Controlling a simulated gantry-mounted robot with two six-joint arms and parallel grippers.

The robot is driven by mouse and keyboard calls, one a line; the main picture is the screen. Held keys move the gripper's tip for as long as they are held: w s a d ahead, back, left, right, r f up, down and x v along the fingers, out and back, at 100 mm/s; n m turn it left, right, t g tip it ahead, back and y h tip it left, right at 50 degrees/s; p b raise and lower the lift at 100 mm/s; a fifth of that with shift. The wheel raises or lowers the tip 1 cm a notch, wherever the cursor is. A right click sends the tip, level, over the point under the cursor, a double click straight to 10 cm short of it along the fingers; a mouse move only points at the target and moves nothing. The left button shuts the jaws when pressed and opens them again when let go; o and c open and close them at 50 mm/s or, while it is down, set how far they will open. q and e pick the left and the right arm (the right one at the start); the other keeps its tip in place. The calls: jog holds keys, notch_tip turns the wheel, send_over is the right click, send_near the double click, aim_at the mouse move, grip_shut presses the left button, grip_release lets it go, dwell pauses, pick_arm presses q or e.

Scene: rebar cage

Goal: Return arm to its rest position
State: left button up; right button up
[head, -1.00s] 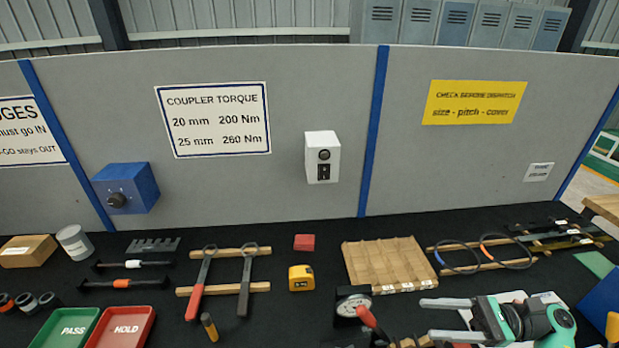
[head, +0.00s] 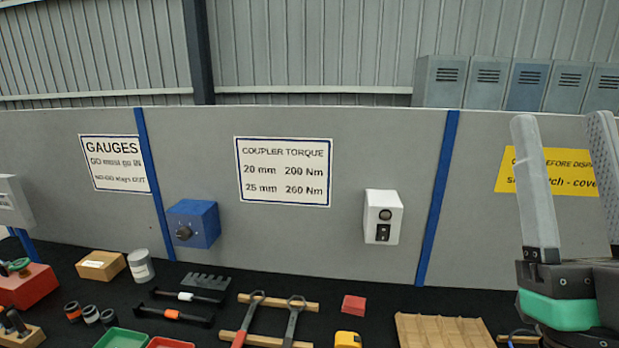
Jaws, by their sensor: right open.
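My right gripper (head: 572,190) is at the right edge of the head view, close to the camera. Its two grey fingers point up and stand apart, with nothing between them. It is raised in front of the grey partition and covers part of the yellow sign (head: 548,172). My left gripper is not in view.
A black bench carries two wrenches (head: 291,322) on wooden strips, a wooden tray (head: 445,330), a red block (head: 354,305) and a yellow tape measure (head: 347,340). A grey partition (head: 300,235) stands behind it, with a blue box (head: 193,223) and a white box (head: 382,216) mounted on it.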

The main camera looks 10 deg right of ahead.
jog(key=a+n+g+y, duration=0.2)
jog(key=a+y, duration=0.6)
jog(key=y, duration=0.2)
notch_tip(320, 180, up, 34)
jog(key=p, duration=3.5)
notch_tip(320, 180, down, 25)
jog(key=b, duration=2.5)
jog(key=shift+s+d+f+m+t+h, duration=0.2)
jog(key=shift+d+m+t+h, duration=0.1)
jog(key=shift+d+h, duration=0.1)
